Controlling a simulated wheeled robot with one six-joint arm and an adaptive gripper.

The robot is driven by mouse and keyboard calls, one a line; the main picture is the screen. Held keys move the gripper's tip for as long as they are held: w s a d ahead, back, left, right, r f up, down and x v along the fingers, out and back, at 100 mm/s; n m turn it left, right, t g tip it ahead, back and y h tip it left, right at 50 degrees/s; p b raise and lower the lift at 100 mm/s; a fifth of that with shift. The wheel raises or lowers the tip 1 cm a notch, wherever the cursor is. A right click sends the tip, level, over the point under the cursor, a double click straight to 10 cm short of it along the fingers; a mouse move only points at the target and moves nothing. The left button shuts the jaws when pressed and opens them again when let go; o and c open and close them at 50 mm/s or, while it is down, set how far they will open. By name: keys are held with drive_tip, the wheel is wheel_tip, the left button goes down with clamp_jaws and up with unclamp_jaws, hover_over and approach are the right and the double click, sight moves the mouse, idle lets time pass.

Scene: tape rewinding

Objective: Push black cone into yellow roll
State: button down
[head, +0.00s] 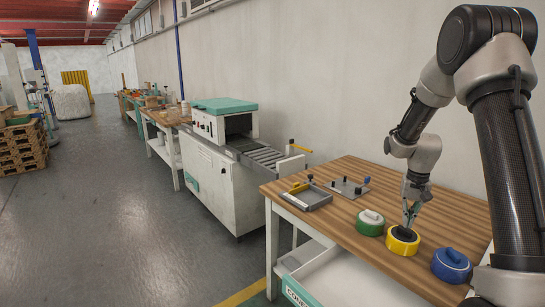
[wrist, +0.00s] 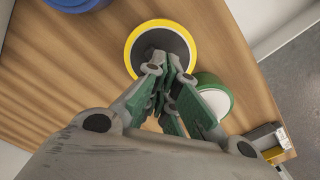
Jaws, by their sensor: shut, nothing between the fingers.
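The yellow roll (head: 402,244) lies flat on the wooden table between a green roll and a blue roll. The black cone (head: 405,233) sits in the middle of the yellow roll; how deep it sits I cannot tell. In the wrist view the yellow roll (wrist: 133,58) is a ring around the dark cone (wrist: 164,40). My gripper (head: 409,222) points down right above the cone. Its fingers are closed together, with nothing between them, and the fingertips (wrist: 168,68) overlap the cone in the wrist view. Whether they touch it I cannot tell.
The green roll (head: 370,223) with a white top stands left of the yellow one, the blue roll (head: 451,265) right of it. A metal tray (head: 307,197) and a plate with knobs (head: 347,187) lie farther back. The wooden table (head: 450,215) is clear behind the rolls.

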drive_tip(key=shift+f, duration=0.95)
drive_tip(key=shift+r, duration=0.15)
wheel_tip(320, 180, up, 8)
idle(0.8)
